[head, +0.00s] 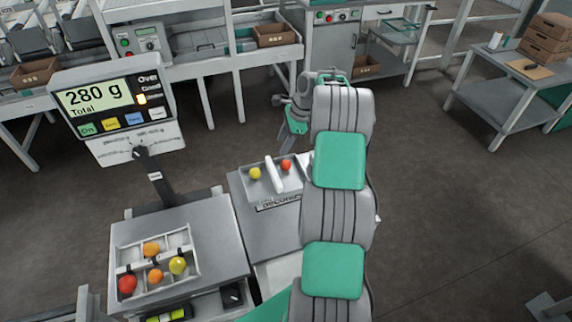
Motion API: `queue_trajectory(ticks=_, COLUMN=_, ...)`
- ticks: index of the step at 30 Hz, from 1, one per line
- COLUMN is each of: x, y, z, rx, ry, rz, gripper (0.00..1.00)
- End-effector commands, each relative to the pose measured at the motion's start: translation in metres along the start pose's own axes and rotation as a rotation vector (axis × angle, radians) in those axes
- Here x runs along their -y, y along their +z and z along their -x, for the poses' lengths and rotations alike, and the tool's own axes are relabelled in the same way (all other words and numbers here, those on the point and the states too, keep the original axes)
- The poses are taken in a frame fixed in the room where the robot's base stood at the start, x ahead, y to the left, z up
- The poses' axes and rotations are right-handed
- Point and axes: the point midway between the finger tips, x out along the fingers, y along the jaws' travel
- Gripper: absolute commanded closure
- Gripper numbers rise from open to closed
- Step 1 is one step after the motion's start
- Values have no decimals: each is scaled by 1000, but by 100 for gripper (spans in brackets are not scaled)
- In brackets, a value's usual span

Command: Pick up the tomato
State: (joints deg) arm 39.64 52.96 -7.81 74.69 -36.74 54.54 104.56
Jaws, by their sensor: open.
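On the scale plate at the lower left, a light divided tray (119,262) holds several tomatoes: a red one (128,285), two orange ones (151,249) (155,276) and a yellow one (178,265). To the right, a second grey tray (262,192) holds a yellow tomato (255,173) and a red tomato (286,165), with a white bar between them. My gripper (286,138) is open, above and beyond this second tray in the picture, and apart from the tomatoes. Its fingertips are small and partly hidden. My arm covers the right end of this tray.
The scale display (100,100) reads 280 g Total and stands on a post behind the scale plate (217,245). A bench with a crate (275,35) stands at the back. A table with brown boxes (548,40) is at the upper right.

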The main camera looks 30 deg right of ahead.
Motion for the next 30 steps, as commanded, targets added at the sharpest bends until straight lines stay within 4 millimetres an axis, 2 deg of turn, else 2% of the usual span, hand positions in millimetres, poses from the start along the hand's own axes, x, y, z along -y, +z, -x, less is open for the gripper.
queue_trajectory(ticks=1, x=3, y=-23, z=-12, rx=15, ry=3, rz=-88, gripper=56)
queue_trajectory(ticks=3, x=5, y=-43, z=-22, rx=29, ry=4, rz=-182, gripper=56)
queue_trajectory(ticks=6, x=5, y=-56, z=-33, rx=40, ry=6, rz=-248, gripper=56)
queue_trajectory(ticks=14, x=3, y=-59, z=-67, rx=41, ry=7, rz=-260, gripper=56)
queue_trajectory(ticks=21, x=1, y=-61, z=-106, rx=40, ry=6, rz=-257, gripper=56)
queue_trajectory(ticks=28, x=1, y=-62, z=-110, rx=40, ry=6, rz=-257, gripper=56)
queue_trajectory(ticks=30, x=1, y=-62, z=-110, rx=40, ry=6, rz=-257, gripper=61)
